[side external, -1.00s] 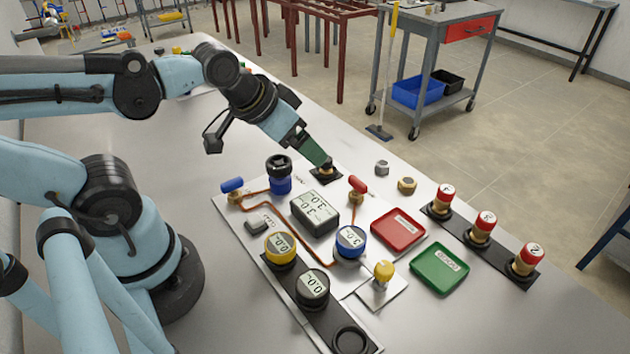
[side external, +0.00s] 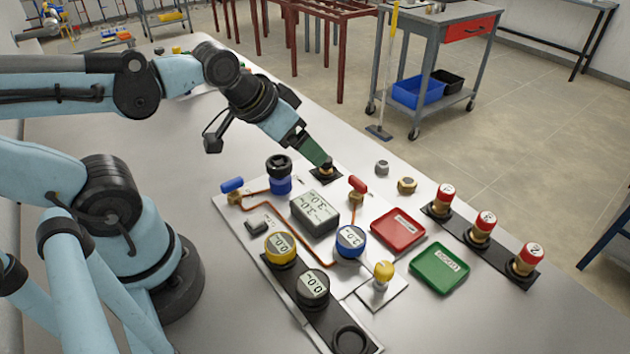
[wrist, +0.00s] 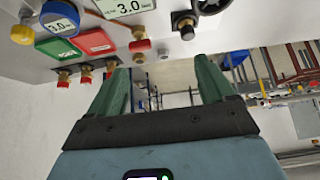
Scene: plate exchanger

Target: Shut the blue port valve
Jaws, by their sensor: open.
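The blue port valve has a blue handle (side external: 232,185) on a brass body, at the left corner of the white board (side external: 225,207) in the side view. A copper pipe meets its body. I cannot tell from its handle whether it is open or shut. It does not show in the wrist view. My gripper (side external: 322,163) has green fingers and is beyond the board's far edge, well right of the blue valve. In the wrist view my gripper (wrist: 163,66) is open, with nothing between the fingers.
A red-handled valve (side external: 357,184), a display box (side external: 315,211) and a black-topped blue knob (side external: 280,175) stand on the board. Several gauges stand at the front. A red tray (side external: 398,231) and green tray (side external: 439,268) lie to the right. Open table lies left of the board.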

